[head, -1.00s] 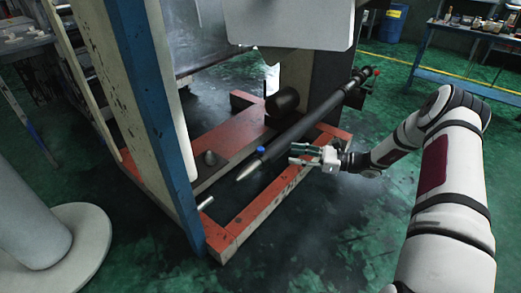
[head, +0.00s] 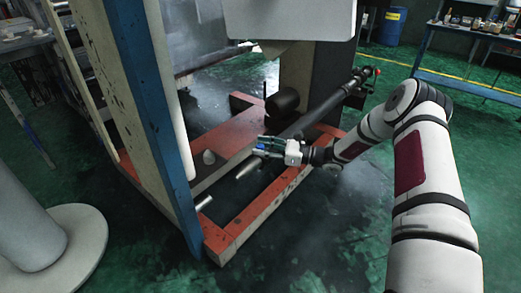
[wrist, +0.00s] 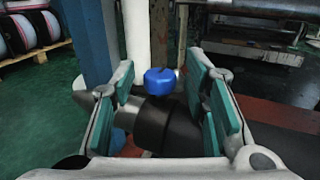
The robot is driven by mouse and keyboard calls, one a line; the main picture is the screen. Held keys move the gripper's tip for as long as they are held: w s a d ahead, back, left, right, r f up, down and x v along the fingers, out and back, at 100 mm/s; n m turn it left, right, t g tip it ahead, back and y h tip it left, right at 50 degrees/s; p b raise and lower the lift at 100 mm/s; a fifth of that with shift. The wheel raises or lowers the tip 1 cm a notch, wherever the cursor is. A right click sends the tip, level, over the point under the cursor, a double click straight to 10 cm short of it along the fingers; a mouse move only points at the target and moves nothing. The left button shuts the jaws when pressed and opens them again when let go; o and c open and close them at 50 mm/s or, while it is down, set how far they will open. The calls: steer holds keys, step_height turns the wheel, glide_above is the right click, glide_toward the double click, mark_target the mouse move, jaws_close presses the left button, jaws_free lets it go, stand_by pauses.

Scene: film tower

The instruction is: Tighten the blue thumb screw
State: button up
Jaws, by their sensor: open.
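The blue thumb screw (wrist: 160,80) stands on top of a dark round bar (wrist: 166,125) in the wrist view. In the head view the screw (head: 260,152) is small and partly hidden by my gripper (head: 268,147). My gripper also shows in the wrist view (wrist: 160,95), with its teal-padded fingers open on the left and right of the screw. A gap shows between the screw and each finger. The bar (head: 318,113) runs in the head view from the gripper up to a red tip at upper right.
A red base frame (head: 245,225) lies under the bar. A blue and cream upright post (head: 165,120) stands to the left. A grey pedestal (head: 60,235) is at far left. A blue workbench (head: 460,80) is at back right. Green floor is clear at lower right.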

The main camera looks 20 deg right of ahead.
steer(key=shift+w+a, duration=0.25)
steer(key=shift+a, duration=0.15)
jaws_close()
steer(key=shift+r, duration=0.1)
steer(key=m+t+h+p, duration=0.1)
steer(key=m+t+p, duration=0.1)
steer(key=p, duration=0.1)
steer(key=shift+s+r+h, duration=0.1)
steer(key=shift+r+h, duration=0.05)
steer(key=shift+h, duration=0.15)
steer(key=shift+f+m+t+h+p, duration=0.2)
steer(key=shift+m+t+h+p, duration=0.4)
steer(key=shift+t+h+p, duration=0.3)
